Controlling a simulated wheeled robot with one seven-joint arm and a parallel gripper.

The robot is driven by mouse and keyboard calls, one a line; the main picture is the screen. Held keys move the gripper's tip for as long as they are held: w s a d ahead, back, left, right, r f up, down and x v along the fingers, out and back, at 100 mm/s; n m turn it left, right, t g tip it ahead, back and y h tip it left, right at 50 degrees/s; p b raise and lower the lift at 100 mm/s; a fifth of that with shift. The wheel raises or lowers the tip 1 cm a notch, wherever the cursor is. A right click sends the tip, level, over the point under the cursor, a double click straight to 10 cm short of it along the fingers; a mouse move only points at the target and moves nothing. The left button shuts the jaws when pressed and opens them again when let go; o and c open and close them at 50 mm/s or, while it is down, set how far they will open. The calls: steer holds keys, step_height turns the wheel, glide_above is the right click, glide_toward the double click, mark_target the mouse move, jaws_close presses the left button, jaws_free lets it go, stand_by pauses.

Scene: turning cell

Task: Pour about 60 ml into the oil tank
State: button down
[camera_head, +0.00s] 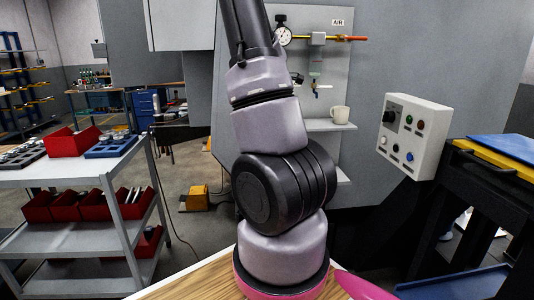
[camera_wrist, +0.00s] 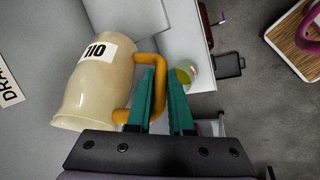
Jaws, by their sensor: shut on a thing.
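A cream jug (camera_wrist: 95,80) with a label that reads as OIL turned upside down fills the left of the wrist view. Its orange handle (camera_wrist: 124,115) reaches across to my gripper (camera_wrist: 166,75). The teal fingers are shut on this handle. The jug's wide rim shows at the lower left, but its inside is hidden and I cannot tell its tilt or fill. A small clear vessel (camera_wrist: 188,73) with yellow-green contents shows beyond the fingertips. I cannot tell which thing is the oil tank. My gripper and the jug are outside the head view.
A cream mug (camera_head: 340,115) stands on a shelf below the gauge (camera_head: 283,36). A control box (camera_head: 407,136) with buttons is at the right. A grey cart (camera_head: 75,172) with red bins is at the left. A partial DRA label (camera_wrist: 8,88) shows at the wrist view's left edge.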

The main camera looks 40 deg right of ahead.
steer(key=shift+s+d+r+t+y+p, duration=0.25)
steer(key=shift+d+r+t+y, duration=0.1)
steer(key=shift+r+y, duration=0.35)
steer(key=shift+s+d+r+t+y+p, duration=0.1)
steer(key=shift+d+r+t+y+p, duration=0.2)
steer(key=shift+r+y, duration=0.35)
steer(key=shift+s+d+m+t+y, duration=0.15)
steer(key=shift+d+t+y, duration=0.1)
steer(key=shift+y, duration=0.65)
steer(key=shift+d+m+t+y, duration=0.15)
steer(key=shift+d+t+y, duration=0.1)
steer(key=shift+y, duration=0.6)
steer(key=shift+s, duration=0.1)
